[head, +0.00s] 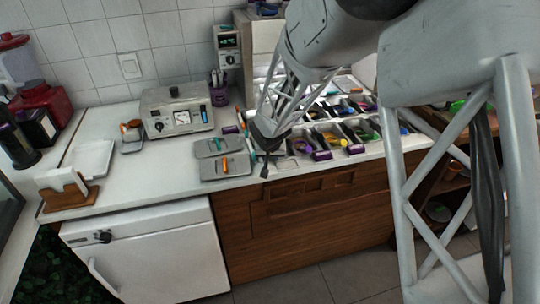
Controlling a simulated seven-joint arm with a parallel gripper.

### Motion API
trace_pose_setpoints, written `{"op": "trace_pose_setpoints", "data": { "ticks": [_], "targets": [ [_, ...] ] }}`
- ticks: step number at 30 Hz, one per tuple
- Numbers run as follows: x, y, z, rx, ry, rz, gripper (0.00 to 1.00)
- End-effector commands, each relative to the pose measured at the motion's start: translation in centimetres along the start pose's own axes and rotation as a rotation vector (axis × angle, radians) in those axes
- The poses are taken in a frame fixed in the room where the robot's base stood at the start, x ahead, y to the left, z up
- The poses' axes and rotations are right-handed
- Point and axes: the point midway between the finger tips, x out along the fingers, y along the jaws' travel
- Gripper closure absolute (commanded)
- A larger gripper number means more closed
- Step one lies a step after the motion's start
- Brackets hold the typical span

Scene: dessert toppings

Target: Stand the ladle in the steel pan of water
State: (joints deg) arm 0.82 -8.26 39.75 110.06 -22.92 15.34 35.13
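My gripper (265,163) points down over the front edge of the counter, just right of two small grey trays. Its dark fingers are small and partly hidden, so I cannot tell whether they are open or shut, and I see nothing clearly held. I cannot pick out the ladle. I cannot make out a steel pan of water for certain. My arm covers part of the counter and wall behind it.
A sectioned white tray (304,158) with several purple, black and green items lies right of my gripper. A metal box with a gauge (177,112) stands behind. The left-middle counter (140,180) is clear.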

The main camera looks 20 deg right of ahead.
Motion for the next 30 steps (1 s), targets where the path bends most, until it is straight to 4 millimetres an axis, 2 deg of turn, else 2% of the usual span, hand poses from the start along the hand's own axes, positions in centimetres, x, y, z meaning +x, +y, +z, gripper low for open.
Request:
{"op": "trace_pose_setpoints", "data": {
  "ticks": [10, 11, 16, 22, 27, 30],
  "targets": [
    [-0.01, 0.0, -0.01, 0.0, 0.0, 0.0, 0.99],
    [-0.01, 0.0, -0.01, 0.0, 0.0, 0.0, 0.71],
    [0.0, 0.0, -0.01, 0.0, 0.0, 0.0, 0.45],
    [0.0, 0.0, 0.0, 0.0, 0.0, 0.0, 0.43],
    [0.0, 0.0, 0.0, 0.0, 0.0, 0.0, 0.22],
    [0.0, -0.01, 0.0, 0.0, 0.0, 0.0, 0.22]
  ]
}}
